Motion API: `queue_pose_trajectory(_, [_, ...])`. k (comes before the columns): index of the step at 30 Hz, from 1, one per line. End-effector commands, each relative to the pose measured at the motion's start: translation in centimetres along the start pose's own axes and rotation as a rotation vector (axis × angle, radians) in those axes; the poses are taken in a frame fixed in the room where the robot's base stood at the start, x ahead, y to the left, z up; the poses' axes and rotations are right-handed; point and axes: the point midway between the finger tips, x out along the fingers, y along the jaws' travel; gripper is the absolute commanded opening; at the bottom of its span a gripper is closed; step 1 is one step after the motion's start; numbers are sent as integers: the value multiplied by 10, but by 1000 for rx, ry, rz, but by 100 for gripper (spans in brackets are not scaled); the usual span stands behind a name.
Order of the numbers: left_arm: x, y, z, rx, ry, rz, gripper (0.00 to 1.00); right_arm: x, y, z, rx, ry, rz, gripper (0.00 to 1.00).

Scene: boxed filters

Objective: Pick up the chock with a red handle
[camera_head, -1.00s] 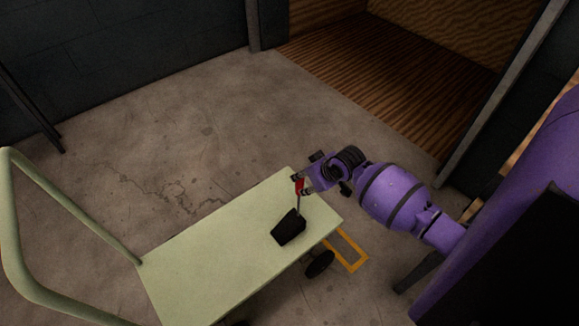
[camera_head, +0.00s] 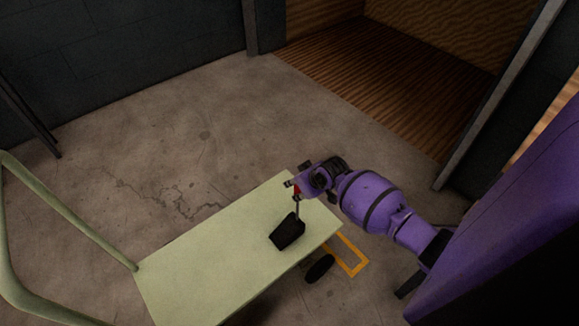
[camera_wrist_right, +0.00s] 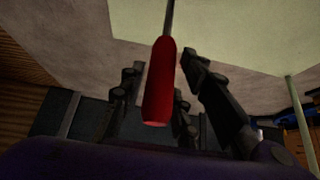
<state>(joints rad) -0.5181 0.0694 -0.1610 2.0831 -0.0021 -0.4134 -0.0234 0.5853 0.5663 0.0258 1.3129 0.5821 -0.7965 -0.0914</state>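The chock (camera_head: 287,232) is a black block with a thin rod and a red handle (camera_head: 297,190). It stands on the pale green cart (camera_head: 200,262), near the end away from the push bar. My right gripper (camera_head: 294,188) is at the handle in the head view. In the right wrist view the red handle (camera_wrist_right: 160,88) lies between the spread fingers of my right gripper (camera_wrist_right: 160,85), with a gap to the right finger. The black block is not visible there. My left gripper is in neither view.
The cart's push bar (camera_head: 60,207) rises at the left. A yellow floor marking (camera_head: 347,254) lies by the cart's right end. A wood-lined opening (camera_head: 370,75) with a dark post is at the back. Open concrete floor lies behind the cart.

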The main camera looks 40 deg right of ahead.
Motion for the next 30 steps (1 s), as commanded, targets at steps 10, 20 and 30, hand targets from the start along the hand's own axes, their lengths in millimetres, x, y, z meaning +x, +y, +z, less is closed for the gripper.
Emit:
queue_pose_trajectory(10, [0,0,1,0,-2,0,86,-1,0,-3,0,6,0,0])
queue_pose_trajectory(20, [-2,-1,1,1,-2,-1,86,-6,1,-7,-1,7,1,0])
queue_pose_trajectory(30, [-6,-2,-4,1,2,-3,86,-31,1,-20,-2,7,1,0])
